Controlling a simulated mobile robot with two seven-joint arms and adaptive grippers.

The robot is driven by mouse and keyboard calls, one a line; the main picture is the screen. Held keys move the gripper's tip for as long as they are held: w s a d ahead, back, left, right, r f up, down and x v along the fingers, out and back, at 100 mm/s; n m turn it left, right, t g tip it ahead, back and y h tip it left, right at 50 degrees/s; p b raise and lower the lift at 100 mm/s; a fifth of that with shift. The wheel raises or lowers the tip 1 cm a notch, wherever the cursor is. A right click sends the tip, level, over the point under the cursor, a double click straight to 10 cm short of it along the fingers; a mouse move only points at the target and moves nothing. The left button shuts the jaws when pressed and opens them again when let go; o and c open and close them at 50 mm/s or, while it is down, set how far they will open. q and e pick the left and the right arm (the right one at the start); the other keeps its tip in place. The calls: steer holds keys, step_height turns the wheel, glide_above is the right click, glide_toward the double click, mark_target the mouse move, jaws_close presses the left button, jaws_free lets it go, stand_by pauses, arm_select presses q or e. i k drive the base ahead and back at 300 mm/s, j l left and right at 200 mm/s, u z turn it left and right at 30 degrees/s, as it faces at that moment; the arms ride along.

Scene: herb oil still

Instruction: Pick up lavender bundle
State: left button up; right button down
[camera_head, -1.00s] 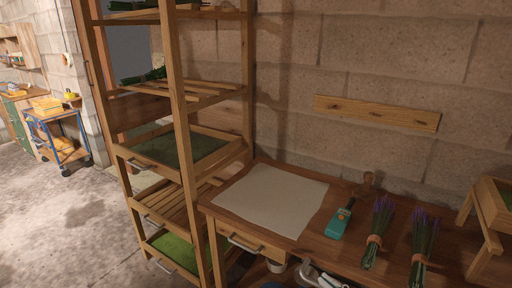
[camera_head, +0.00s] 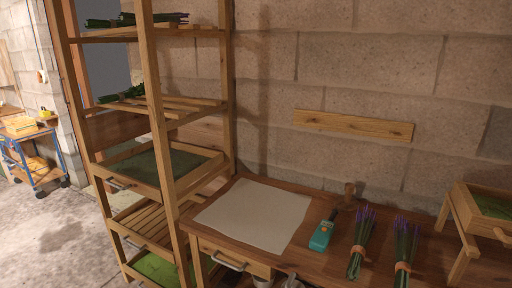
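Two lavender bundles with purple tips, green stems and a tan tie lie side by side on the wooden table: the left bundle (camera_head: 358,249) and the right bundle (camera_head: 403,252). Their stem ends point to the front of the table. They lie apart, with a narrow gap between them. Neither of my grippers can be made out in the head view. A small pale grey part shows at the bottom edge in front of the table, too cut off to identify.
A teal hand tool (camera_head: 323,235) lies left of the bundles, beside a pale sheet (camera_head: 255,214). A small wooden stand (camera_head: 461,228) is at the right. A tall wooden rack (camera_head: 156,120) adjoins the table's left end. The sheet's top is clear.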

mark_target(402, 272)
steer(key=z, duration=1.3)
steer(key=i+l+u, duration=0.1)
steer(key=l, duration=0.6)
steer(key=i+l+u, duration=0.1)
steer(key=l, duration=0.65)
